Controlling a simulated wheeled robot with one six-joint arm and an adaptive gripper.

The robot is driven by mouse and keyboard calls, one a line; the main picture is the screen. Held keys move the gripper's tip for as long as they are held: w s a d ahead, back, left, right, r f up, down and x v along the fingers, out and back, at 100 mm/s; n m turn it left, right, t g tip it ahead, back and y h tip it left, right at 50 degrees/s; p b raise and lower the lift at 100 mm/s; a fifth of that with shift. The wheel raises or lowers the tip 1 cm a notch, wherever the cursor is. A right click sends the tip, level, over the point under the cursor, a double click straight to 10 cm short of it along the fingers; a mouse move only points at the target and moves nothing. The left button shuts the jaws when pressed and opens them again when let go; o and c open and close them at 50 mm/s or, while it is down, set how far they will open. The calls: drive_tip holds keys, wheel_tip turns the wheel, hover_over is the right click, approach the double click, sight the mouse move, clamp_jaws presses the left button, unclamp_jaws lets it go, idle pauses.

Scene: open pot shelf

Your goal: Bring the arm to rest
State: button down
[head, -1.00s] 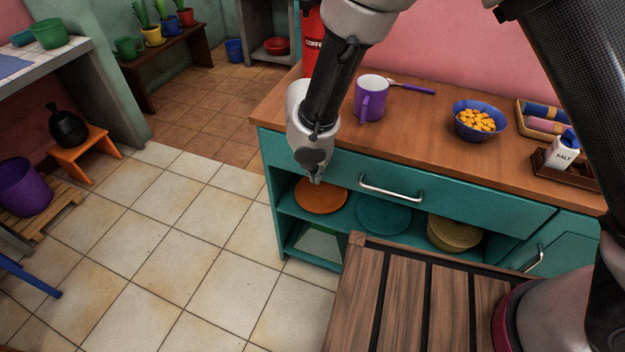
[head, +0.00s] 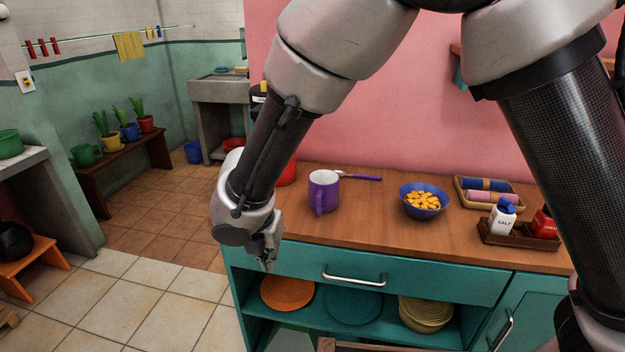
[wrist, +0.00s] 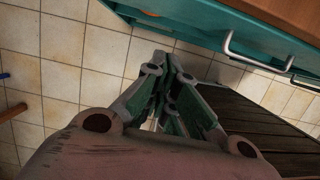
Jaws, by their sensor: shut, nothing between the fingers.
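My gripper (head: 268,262) hangs fingers down in front of the left end of the teal cabinet (head: 420,268), by its drawer. In the wrist view my gripper (wrist: 168,62) is shut with nothing between its fingers, above the tiled floor. The upper part of my arm crosses the top of the head view and hides part of the red canister (head: 287,172) on the counter.
The wooden counter (head: 400,236) holds a purple mug (head: 323,192), a blue bowl of orange pieces (head: 421,203) and a salt shaker (head: 502,217). The drawer handle (head: 353,277) juts out near my gripper.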

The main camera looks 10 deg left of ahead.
drive_tip(key=d+r+m+g+h, duration=0.1)
drive_tip(key=d+r+m, duration=0.5)
drive_tip(key=d+m, duration=0.55)
drive_tip(key=d+r+m+g+h, duration=0.1)
drive_tip(key=d+r+m, duration=0.65)
drive_tip(key=d, duration=0.65)
drive_tip(key=s+d+r+m+t, duration=0.1)
drive_tip(key=s+d+r+m, duration=0.1)
drive_tip(key=d+m, duration=0.3)
drive_tip(key=s+d+r+m+t+y, duration=0.1)
drive_tip(key=s+d+r+m, duration=0.2)
drive_tip(key=d, duration=0.9)
drive_tip(key=s+d+r+m+t+y, duration=0.1)
drive_tip(key=s+d+r+m, duration=0.2)
drive_tip(key=d+r+m, duration=0.3)
drive_tip(key=d+m, duration=0.1)
drive_tip(key=d, duration=0.2)
drive_tip(key=shift+d+m+t, duration=0.3)
drive_tip(key=shift+d+m, duration=0.05)
drive_tip(key=shift+m, duration=0.05)
drive_tip(key=shift+r, duration=0.1)
